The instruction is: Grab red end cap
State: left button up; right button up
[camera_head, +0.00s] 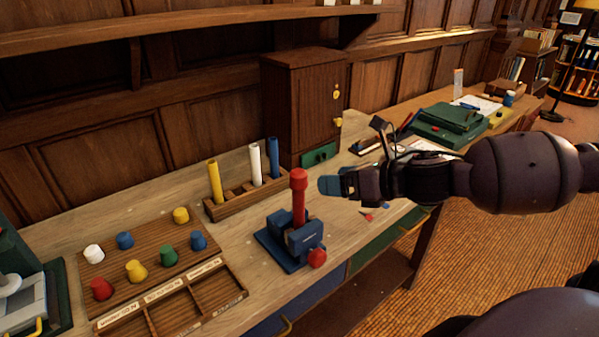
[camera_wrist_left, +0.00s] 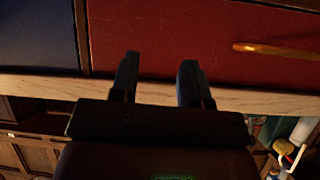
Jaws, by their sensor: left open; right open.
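A red end cap (camera_head: 102,288) sits on the wooden peg board (camera_head: 128,262) at the left, among caps of other colours. A red tube (camera_head: 299,212) stands upright in the blue vise (camera_head: 290,243), with a wider red cap (camera_head: 298,179) at its top. My right gripper (camera_head: 326,186) comes in from the right, its blue fingertips just right of that top cap, apart from it as far as I can tell. It is open and empty. My left gripper (camera_wrist_left: 158,75) shows only in the left wrist view, open and empty, before a red drawer front (camera_wrist_left: 190,40).
A rack (camera_head: 234,200) with yellow, white and blue tubes stands behind the vise. A compartment tray (camera_head: 178,312) lies in front of the peg board. A wooden cabinet (camera_head: 300,95) stands at the back. Green boxes (camera_head: 448,124) lie farther right.

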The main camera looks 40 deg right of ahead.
aim_at(302, 172)
jog(key=w+a+n+b, duration=0.1)
jog(key=w+a+r+n+b, duration=0.2)
jog(key=n+b, duration=0.1)
jog(key=shift+w, duration=0.2)
jog(key=shift+w+a+f+g+b, duration=0.25)
jog(key=shift+w+g+b, duration=0.05)
jog(key=shift+w+b, duration=0.35)
jog(key=shift+w+a+f+b, duration=0.25)
jog(key=shift+w+f+b, duration=0.25)
jog(key=shift+w+b, duration=0.1)
jog(key=shift+b+x, duration=0.5)
jog(key=shift+x, duration=0.35)
jog(key=shift+w+f, duration=0.2)
jog(key=shift+w+a+f+b, duration=0.15)
jog(key=shift+w+a+b, duration=0.25)
jog(key=shift+w, duration=0.2)
